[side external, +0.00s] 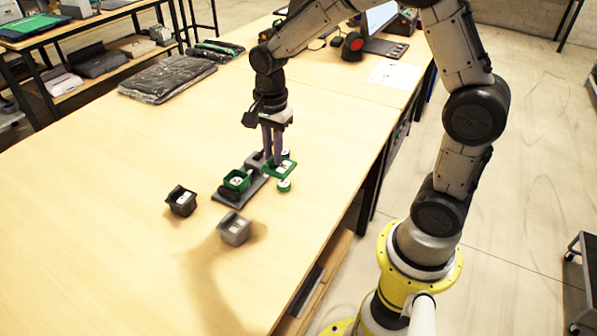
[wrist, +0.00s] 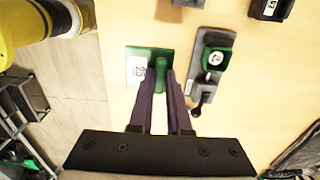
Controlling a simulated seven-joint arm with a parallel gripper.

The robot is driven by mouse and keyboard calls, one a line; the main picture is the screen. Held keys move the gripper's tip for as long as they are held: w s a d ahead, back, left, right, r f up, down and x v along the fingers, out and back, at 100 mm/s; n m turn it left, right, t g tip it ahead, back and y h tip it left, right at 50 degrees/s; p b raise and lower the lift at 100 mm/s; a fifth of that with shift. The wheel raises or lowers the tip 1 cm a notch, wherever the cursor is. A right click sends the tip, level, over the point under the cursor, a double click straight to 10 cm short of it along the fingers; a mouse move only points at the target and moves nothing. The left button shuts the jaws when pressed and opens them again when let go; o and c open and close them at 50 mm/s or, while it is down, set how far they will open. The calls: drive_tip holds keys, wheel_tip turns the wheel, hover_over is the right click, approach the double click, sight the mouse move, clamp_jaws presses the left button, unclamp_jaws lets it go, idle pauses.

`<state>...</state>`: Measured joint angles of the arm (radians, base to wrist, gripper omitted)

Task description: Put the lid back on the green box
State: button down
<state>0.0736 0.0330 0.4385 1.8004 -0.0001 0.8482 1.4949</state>
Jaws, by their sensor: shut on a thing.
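My gripper (wrist: 162,80) is shut on the upright green handle of the green lid (wrist: 138,54), with its purple fingers on either side. The lid is a flat green plate with a white label, and in the side view (side external: 290,166) it hangs level below the fingers. Its exact height over the table is hard to tell. The open green box (side external: 237,181) stands on a dark grey holder (side external: 256,187), left of the lid in the side view. In the wrist view the box (wrist: 215,60) is right of the lid, with a white round label inside.
A black box (side external: 181,201) and a grey box (side external: 234,230) stand nearby on the wooden table (side external: 120,240). Bagged dark clothing (side external: 168,78) lies farther back. The table's left part is clear.

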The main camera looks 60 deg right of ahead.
drive_tip(key=w, duration=1.2)
drive_tip(key=shift+w+d+f, duration=0.2)
drive_tip(key=shift+w+f, duration=0.4)
drive_tip(key=shift+f, duration=1.15)
drive_tip(key=shift+w+d+f, duration=0.25)
drive_tip(key=shift+w+f, duration=0.3)
drive_tip(key=shift+f, duration=1.15)
drive_tip(key=shift+w+d+f, duration=0.2)
drive_tip(key=shift+w+f, duration=0.4)
drive_tip(key=shift+f, duration=1.15)
drive_tip(key=shift+f, duration=0.45)
drive_tip(key=shift+c, duration=1.5)
unclamp_jaws()
drive_tip(key=shift+r, duration=3)
